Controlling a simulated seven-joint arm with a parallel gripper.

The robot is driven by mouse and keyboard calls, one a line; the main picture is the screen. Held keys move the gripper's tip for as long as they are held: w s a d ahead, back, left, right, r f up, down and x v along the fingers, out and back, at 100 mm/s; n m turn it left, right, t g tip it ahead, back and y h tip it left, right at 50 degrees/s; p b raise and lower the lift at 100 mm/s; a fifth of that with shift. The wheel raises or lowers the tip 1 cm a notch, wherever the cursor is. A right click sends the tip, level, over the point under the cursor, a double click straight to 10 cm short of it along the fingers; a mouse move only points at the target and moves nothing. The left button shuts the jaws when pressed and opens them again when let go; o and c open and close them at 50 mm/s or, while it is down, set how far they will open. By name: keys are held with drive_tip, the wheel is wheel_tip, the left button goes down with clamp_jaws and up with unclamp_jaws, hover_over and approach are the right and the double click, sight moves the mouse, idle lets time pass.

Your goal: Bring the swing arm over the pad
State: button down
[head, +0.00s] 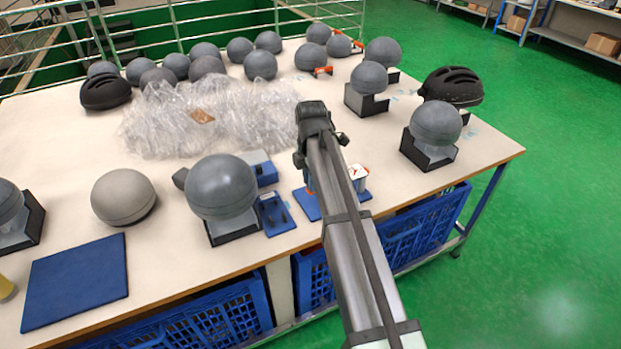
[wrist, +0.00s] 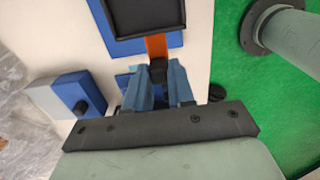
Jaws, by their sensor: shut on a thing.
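In the wrist view, my gripper (wrist: 160,78) is shut on a small black knob (wrist: 158,69), between its two blue-grey fingers. An orange bar (wrist: 157,47), seemingly the swing arm, runs from the knob toward a blue plate (wrist: 175,41), perhaps the pad. A black framed tray (wrist: 145,14) covers much of that plate, and the picture's top edge cuts both off. How the bar meets the tray is not clear. In the head view, the blue plate (head: 306,205) shows beside my forearm, which hides the fingers, knob and bar.
A blue and grey box (head: 265,174) with a black knob stands left of my gripper. Crumpled clear plastic (head: 215,120) and several grey balls lie beyond. The table's right edge is close.

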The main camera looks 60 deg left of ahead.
drive_tip(key=c, duration=1)
unclamp_jaws()
drive_tip(key=shift+o, duration=0.2)
drive_tip(key=shift+r, duration=0.1)
wheel_tip(320, 180, up, 14)
drive_tip(key=shift+w+d+f, duration=0.1)
drive_tip(key=shift+f, duration=0.1)
